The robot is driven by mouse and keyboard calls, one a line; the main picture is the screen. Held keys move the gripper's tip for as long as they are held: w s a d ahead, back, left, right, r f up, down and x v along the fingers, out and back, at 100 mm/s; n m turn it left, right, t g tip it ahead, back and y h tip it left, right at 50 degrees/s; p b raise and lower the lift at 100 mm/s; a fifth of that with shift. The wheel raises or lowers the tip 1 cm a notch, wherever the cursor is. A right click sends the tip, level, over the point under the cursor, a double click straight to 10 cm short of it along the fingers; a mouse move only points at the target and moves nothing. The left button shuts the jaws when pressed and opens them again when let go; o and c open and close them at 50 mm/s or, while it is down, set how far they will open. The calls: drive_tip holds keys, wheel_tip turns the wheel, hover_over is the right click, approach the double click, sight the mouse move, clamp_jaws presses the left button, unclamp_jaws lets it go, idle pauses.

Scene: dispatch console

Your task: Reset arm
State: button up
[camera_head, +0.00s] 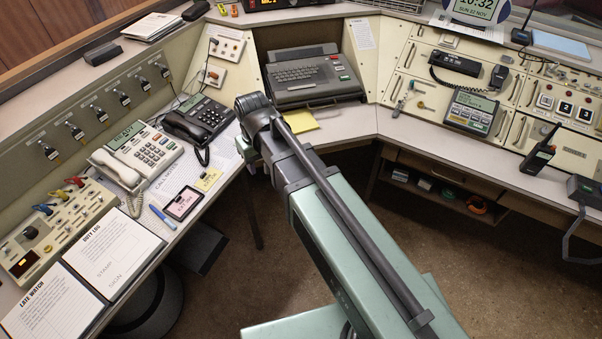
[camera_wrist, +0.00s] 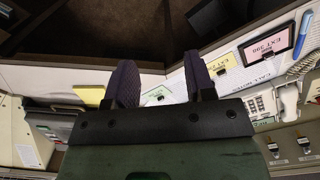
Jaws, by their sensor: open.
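My gripper (camera_wrist: 161,82) shows in the wrist view as two dark, ridged fingers set well apart, with nothing held between them. Past the fingers the wrist view shows the console desk upside down, with a pale sheet (camera_wrist: 157,95) seen in the gap between them. I cannot tell how far the fingertips are from the desk. In the head view my green and grey arm reaches from the lower right to the desk's inner corner, its dark end joint by the keyboard unit.
A keyboard unit (camera_head: 312,76) and a yellow pad (camera_head: 302,121) lie near my arm's end. Left are a black phone (camera_head: 199,120), a white phone (camera_head: 140,155) and papers (camera_head: 112,250). A handheld radio (camera_head: 540,150) stands at right. Open floor (camera_head: 490,270) lies between the desk wings.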

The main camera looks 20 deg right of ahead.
drive_tip(key=s+d+m, duration=0.3)
drive_tip(key=s+d, duration=0.6)
drive_tip(key=d, duration=0.2)
drive_tip(key=shift+s+d+r+p, duration=0.1)
drive_tip(key=shift+r+p, duration=0.3)
drive_tip(key=shift+r, duration=0.05)
